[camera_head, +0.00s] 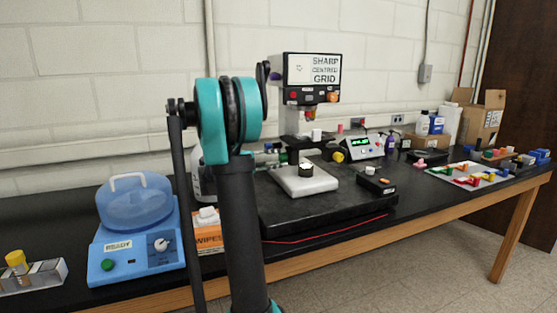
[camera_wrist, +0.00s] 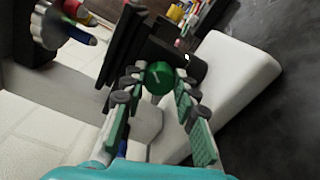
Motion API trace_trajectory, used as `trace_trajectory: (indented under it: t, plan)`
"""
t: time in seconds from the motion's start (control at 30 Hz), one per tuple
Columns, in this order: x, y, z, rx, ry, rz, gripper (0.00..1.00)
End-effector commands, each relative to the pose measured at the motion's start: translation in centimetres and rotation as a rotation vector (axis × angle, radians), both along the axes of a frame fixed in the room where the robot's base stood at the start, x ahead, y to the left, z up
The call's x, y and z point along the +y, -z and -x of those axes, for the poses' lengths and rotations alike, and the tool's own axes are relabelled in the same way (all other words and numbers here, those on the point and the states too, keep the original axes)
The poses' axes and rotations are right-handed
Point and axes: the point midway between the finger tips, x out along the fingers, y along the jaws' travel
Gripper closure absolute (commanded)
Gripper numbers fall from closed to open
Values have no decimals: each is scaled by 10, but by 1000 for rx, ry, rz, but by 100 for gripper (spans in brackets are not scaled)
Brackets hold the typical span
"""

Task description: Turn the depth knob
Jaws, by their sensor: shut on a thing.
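A round green knob (camera_wrist: 158,77) with a pale line on its face sits on the side of a black instrument, in the middle of the wrist view. My gripper (camera_wrist: 157,88) is shut on the knob, with one finger on each side of it. In the head view my arm hides most of the gripper. The instrument's screen (camera_head: 314,69) reads "SHARP CENTRED GRID".
The instrument's white base (camera_head: 302,181) stands on a black slab (camera_head: 330,213). A small black box (camera_head: 375,185) lies at its right. A blue device (camera_head: 137,245) marked "READY" and an orange wipes box (camera_head: 208,238) stand at the left.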

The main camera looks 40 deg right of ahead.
Motion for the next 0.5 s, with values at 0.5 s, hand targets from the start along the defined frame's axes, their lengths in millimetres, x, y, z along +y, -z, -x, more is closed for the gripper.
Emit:
trace_trajectory:
  t: [0.5]
  plan:
    - [0,1,0,-263,1,61,100]
